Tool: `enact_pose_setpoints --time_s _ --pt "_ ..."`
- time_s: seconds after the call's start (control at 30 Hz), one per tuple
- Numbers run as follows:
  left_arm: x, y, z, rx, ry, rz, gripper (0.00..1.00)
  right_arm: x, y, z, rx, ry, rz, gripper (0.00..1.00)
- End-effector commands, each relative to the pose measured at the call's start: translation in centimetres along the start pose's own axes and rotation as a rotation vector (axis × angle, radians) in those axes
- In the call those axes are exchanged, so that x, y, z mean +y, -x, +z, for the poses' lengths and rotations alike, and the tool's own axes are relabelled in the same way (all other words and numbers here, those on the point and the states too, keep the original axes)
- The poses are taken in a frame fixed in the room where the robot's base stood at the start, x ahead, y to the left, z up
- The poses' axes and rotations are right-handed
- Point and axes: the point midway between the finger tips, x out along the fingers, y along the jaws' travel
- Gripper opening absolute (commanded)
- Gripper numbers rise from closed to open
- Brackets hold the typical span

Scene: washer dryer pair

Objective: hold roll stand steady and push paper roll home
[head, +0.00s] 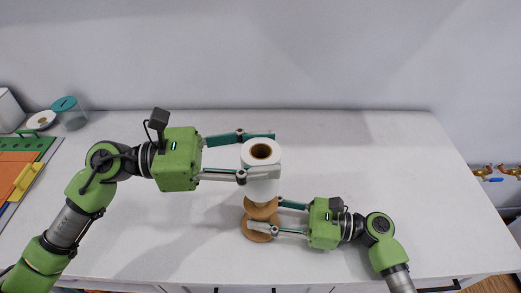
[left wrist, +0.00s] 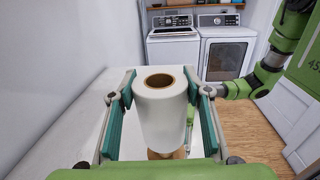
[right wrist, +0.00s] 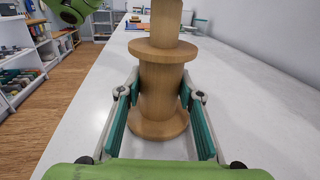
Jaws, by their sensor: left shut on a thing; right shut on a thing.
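The white paper roll (head: 262,174) is upright above the wooden roll stand (head: 258,213) on the white counter. My left gripper (head: 257,156) is shut on the roll from the left; in the left wrist view its fingers flank the roll (left wrist: 161,118). My right gripper (head: 269,214) is shut on the stand's lower column, between its middle disc and round base. The stand (right wrist: 160,95) looks upright in the right wrist view, and its post leaves the top of that picture. The roll's brown core looks hollow from above. I cannot tell whether the post is inside it.
A board with green, orange and yellow parts (head: 22,165), a teal-lidded jar (head: 70,112) and a small dish (head: 41,120) are at the counter's left. The counter around the stand is clear. A wall stands behind. Brass taps (head: 497,171) are beyond the right edge.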

Motion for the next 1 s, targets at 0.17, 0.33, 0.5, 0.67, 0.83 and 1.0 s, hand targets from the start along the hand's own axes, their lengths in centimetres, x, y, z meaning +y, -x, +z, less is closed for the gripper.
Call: enact_pose_setpoints --time_s 0.17,0.33,0.5,0.67,0.83,1.0 --pt "0.0 0.0 -0.5 -0.001 0.002 0.000 0.22 0.0 0.0 0.1 -0.001 0.000 -0.001 0.02" --pt "0.0 0.0 -0.9 -0.001 0.002 0.000 0.22 0.0 0.0 0.1 -0.001 0.000 -0.001 0.02" --pt "0.0 0.0 -1.3 -0.001 0.001 -0.001 0.22 0.0 0.0 0.1 -0.001 0.000 -0.001 0.02" --pt "0.0 0.0 -1.7 -0.001 0.002 -0.001 0.22 0.0 0.0 0.1 -0.001 0.000 -0.001 0.02" --pt "0.0 0.0 -2.1 -0.001 0.001 -0.001 0.22 0.0 0.0 0.1 -0.001 0.000 -0.001 0.02" --pt "0.0 0.0 -2.6 -0.001 0.002 0.000 0.22 0.0 0.0 0.1 -0.001 0.000 -0.001 0.02"
